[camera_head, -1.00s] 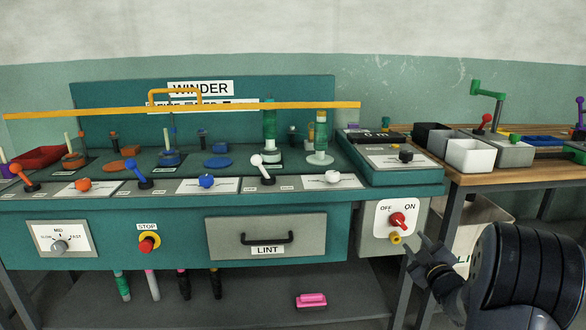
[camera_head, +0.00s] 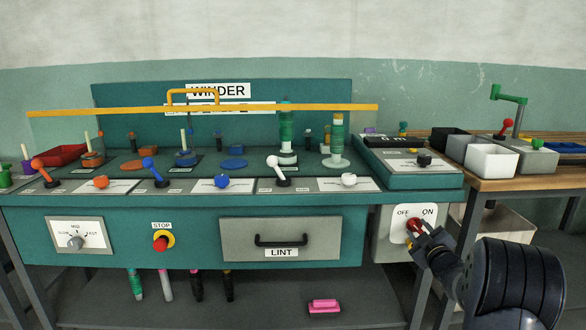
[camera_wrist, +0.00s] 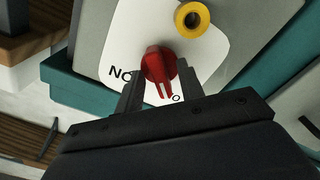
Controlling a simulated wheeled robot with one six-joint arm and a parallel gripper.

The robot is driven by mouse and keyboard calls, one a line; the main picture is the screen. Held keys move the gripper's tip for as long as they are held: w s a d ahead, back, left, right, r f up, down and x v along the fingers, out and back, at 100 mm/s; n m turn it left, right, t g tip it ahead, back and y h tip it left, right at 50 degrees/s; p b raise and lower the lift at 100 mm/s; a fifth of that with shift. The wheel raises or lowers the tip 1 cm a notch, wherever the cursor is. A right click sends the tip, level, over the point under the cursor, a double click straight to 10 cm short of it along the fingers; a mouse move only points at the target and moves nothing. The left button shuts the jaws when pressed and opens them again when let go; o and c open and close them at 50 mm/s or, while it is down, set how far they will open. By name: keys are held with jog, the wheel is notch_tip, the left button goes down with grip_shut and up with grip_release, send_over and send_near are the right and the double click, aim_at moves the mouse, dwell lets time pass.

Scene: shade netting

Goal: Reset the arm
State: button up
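The red rotary knob (camera_head: 414,226) sits on a white plate marked OFF and ON, on the grey box at the machine's right end. My gripper (camera_head: 420,236) is right at this knob, reaching in from the lower right. In the wrist view the red knob (camera_wrist: 160,66) shows just beyond and between the two dark fingertips (camera_wrist: 160,75). The fingers stand apart, with a gap about as wide as the knob. Whether they touch its sides I cannot tell. Nothing is seen held.
A yellow ring (camera_wrist: 192,19) sits close by the knob. The teal winder bench (camera_head: 185,220) fills the left, with levers, a STOP button (camera_head: 162,241) and a LINT drawer (camera_head: 280,238). A wooden table (camera_head: 520,178) with bins stands at right. A pink block (camera_head: 323,307) lies below.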

jog(key=s+p, duration=0.2)
jog(key=s, duration=0.9)
jog(key=w+b, duration=0.2)
jog(key=w, duration=0.9)
jog(key=shift+f, duration=0.1)
jog(key=shift+r+m+p, duration=0.3)
jog(key=shift+p, duration=0.35)
jog(key=shift+m+p, duration=0.4)
jog(key=shift+p, duration=0.05)
jog(key=m+p, duration=0.6)
jog(key=shift+f+m+p, duration=0.1)
jog(key=shift+m+p, duration=0.6)
jog(key=shift+p, duration=0.2)
jog(key=shift+s+f, duration=0.1)
jog(key=shift+f, duration=0.05)
